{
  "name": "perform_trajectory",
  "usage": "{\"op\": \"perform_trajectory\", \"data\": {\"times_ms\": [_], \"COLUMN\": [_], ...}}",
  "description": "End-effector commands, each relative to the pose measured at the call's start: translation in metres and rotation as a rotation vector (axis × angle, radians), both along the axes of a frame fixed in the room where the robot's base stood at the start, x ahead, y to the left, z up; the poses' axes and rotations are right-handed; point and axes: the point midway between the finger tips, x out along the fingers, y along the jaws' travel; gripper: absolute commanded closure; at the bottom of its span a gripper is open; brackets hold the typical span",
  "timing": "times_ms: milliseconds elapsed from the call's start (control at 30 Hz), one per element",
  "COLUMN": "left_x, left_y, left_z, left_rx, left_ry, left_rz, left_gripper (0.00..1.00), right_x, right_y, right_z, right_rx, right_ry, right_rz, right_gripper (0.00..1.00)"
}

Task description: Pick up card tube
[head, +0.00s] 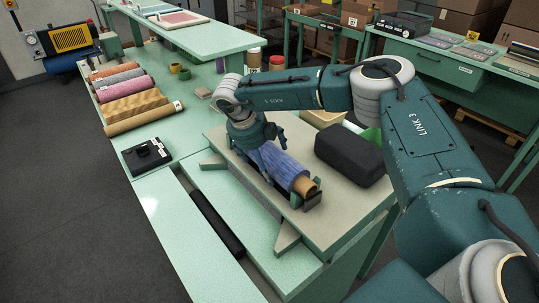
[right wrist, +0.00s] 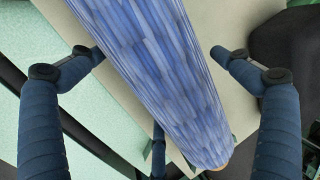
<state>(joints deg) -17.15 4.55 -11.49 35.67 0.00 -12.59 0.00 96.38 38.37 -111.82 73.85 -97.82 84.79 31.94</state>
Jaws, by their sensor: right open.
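A blue-patterned roll (head: 272,165) lies in a cradle on a pale board, and a brown card tube end (head: 306,186) sticks out of its near end. In the right wrist view the blue roll (right wrist: 160,75) runs diagonally through the middle, with a sliver of brown at its lower end. My right gripper (head: 258,135) is over the far part of the roll. In the right wrist view its fingers (right wrist: 157,53) are spread on both sides of the roll, open and not closed on it. The far end of the roll is hidden behind my gripper. My left gripper is not in view.
A black case (head: 349,155) stands close right of the roll. The pale board (head: 345,210) has free room at its near right. Several rolls, including a brown one (head: 140,119), lie at the left beside a black device (head: 146,157). A dark bar (head: 216,222) lies in front.

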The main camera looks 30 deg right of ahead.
Motion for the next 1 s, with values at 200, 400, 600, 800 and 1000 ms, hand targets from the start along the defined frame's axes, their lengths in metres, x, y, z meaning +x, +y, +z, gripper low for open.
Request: {"op": "perform_trajectory", "data": {"times_ms": [200,400,600,800,1000], "left_x": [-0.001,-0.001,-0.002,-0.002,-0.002], "left_y": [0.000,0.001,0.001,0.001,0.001], "left_z": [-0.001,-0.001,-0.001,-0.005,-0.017], "left_rx": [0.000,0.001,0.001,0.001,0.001], "left_ry": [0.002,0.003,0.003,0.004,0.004], "left_rz": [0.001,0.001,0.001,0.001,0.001], "left_gripper": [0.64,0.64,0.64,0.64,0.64], "right_x": [0.000,0.000,0.000,0.001,0.002], "right_y": [0.000,0.000,0.000,0.000,0.000], "right_z": [0.000,0.001,0.001,0.012,0.045], "right_rx": [0.000,-0.001,-0.001,0.000,0.001], "right_ry": [0.000,-0.001,-0.001,-0.004,-0.007], "right_rz": [0.000,0.000,0.000,0.000,-0.001], "right_gripper": [0.22,0.56,0.56,0.56,0.56]}}
